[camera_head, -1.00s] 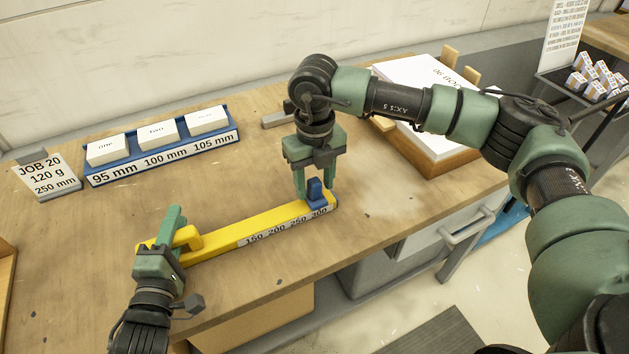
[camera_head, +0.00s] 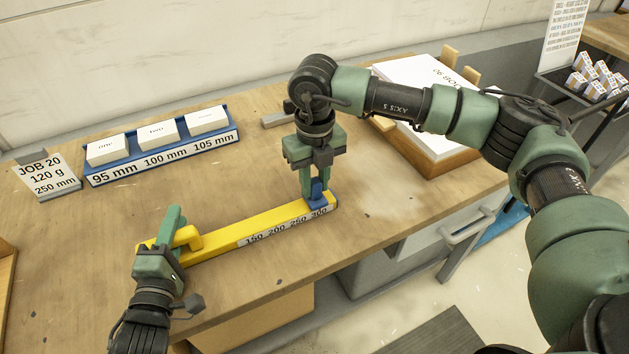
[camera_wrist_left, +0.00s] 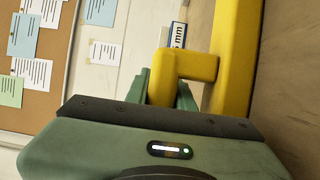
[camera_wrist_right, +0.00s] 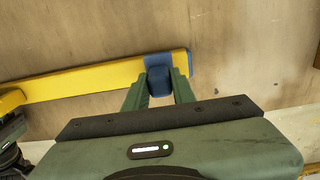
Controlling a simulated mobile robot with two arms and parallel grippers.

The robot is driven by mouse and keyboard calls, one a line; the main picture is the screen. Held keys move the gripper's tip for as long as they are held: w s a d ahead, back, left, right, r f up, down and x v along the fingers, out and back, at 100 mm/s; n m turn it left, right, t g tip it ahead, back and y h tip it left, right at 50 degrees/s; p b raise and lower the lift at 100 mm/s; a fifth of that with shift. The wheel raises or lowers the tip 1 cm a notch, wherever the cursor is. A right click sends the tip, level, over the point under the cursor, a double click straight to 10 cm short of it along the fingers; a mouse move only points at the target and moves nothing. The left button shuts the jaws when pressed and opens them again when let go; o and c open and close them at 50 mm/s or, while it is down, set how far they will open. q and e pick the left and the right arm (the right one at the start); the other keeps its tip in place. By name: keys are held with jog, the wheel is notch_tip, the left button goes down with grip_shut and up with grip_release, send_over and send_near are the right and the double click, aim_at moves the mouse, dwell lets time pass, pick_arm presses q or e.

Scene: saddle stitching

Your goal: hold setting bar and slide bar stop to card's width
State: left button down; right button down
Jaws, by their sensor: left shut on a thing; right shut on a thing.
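The yellow setting bar (camera_head: 235,233) lies on the bench with a scale marked 150, 200, 250 and 300. My left gripper (camera_head: 172,240) is shut on the yellow handle at the bar's left end; the handle (camera_wrist_left: 188,66) also shows between the fingers in the left wrist view. The blue stop (camera_head: 317,192) sits at the right end of the bar, near the 300 mark. My right gripper (camera_head: 314,188) points down and is shut on the stop, which shows between its fingers in the right wrist view (camera_wrist_right: 159,81). The job card (camera_head: 50,175) stands at the left and reads JOB 20, 120 g, 250 mm.
A blue rack (camera_head: 165,158) with three white blocks, labelled 95, 100 and 105 mm, stands behind the bar. A paper stack (camera_head: 425,85) on a wooden tray is at the back right. The bench between rack and bar is clear.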

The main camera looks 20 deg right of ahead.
pick_arm(q)
jog(key=shift+f, duration=0.15)
pick_arm(e)
jog(key=shift+r, duration=0.1)
dwell(0.5)
jog(key=a, duration=0.5)
jog(key=shift+s+a, duration=0.15)
jog(key=shift+s, duration=0.15)
jog(key=c, duration=1.2)
grip_release()
jog(key=shift+o, duration=0.2)
notch_tip(320, 180, up, 12)
